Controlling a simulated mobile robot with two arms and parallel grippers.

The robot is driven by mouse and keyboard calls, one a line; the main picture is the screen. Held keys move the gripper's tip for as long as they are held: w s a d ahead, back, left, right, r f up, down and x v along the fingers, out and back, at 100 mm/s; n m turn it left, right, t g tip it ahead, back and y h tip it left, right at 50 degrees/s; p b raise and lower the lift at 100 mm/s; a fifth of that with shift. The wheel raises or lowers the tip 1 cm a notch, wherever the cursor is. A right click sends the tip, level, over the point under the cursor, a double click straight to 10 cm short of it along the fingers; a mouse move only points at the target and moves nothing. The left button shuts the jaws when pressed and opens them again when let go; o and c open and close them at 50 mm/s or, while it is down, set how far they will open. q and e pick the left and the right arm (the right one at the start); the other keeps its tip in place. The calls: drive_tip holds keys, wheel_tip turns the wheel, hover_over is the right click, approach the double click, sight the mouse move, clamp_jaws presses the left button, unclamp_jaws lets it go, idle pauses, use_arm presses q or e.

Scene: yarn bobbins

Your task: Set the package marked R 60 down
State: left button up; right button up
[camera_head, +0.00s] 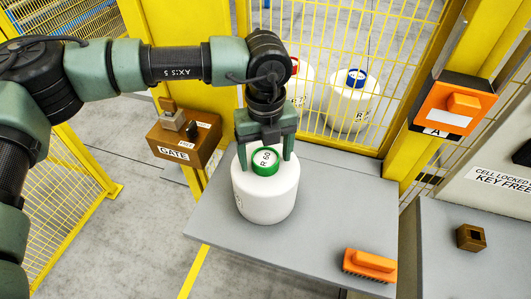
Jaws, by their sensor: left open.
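The package marked R 60 is a white bobbin (265,200) with a green-rimmed top cap. It stands upright on the grey table (345,215), towards its left side. My left gripper (265,155) points down over the package, with its two fingers apart on either side of the green cap. I cannot tell whether the fingers touch the cap. My right gripper does not show.
An orange brush (370,265) lies at the table's front right. Behind the table, beyond a yellow mesh fence (355,60), stand a blue-capped bobbin (352,98) and a red-capped one (297,85). A brown GATE box (183,138) is at left.

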use_arm(q)
drive_tip(key=shift+r, duration=0.15)
drive_tip(key=shift+w+r, duration=0.1)
drive_tip(key=shift+r, duration=0.15)
wheel_tip(320, 180, up, 11)
drive_tip(key=b, duration=0.3)
drive_tip(key=shift+r, duration=0.2)
